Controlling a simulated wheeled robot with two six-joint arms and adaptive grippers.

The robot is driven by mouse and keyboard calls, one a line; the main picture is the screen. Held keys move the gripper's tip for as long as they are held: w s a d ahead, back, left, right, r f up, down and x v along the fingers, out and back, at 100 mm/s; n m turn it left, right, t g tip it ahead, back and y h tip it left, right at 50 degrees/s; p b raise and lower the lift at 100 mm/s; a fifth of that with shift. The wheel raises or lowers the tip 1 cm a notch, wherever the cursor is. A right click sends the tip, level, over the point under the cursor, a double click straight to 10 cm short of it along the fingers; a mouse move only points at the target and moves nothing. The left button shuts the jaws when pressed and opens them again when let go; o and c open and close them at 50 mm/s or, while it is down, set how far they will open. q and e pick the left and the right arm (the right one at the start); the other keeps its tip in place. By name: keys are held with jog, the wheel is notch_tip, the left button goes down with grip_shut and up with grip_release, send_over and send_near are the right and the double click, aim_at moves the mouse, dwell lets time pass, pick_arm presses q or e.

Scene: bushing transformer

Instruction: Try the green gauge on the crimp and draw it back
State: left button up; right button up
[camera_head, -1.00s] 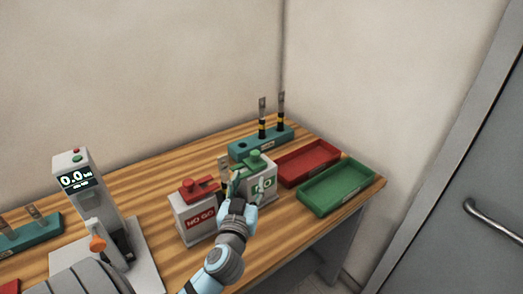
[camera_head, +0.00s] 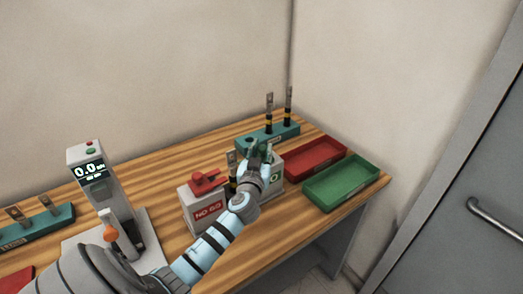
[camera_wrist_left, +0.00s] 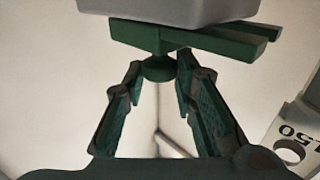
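The green gauge (camera_wrist_left: 217,39) lies on a grey block, its round knob facing my left gripper in the left wrist view. In the head view, my left gripper (camera_head: 257,150) is over the GO block (camera_head: 277,166) and hides most of the gauge. In the left wrist view, the left gripper's fingers (camera_wrist_left: 160,78) are apart, one on each side of the knob; contact is not clear. A metal lug (camera_head: 231,157) with a dark band below stands just left of the gripper; its support is hidden. A lug marked 150 (camera_wrist_left: 293,132) shows at the right of the left wrist view.
The red gauge (camera_head: 207,180) sits on the NO GO block (camera_head: 207,214). A teal rack (camera_head: 283,134) with two lugged cables stands behind. A red tray (camera_head: 316,160) and a green tray (camera_head: 341,186) are empty at right. A press with display (camera_head: 90,171) stands left.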

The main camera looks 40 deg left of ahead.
pick_arm(q)
grip_shut()
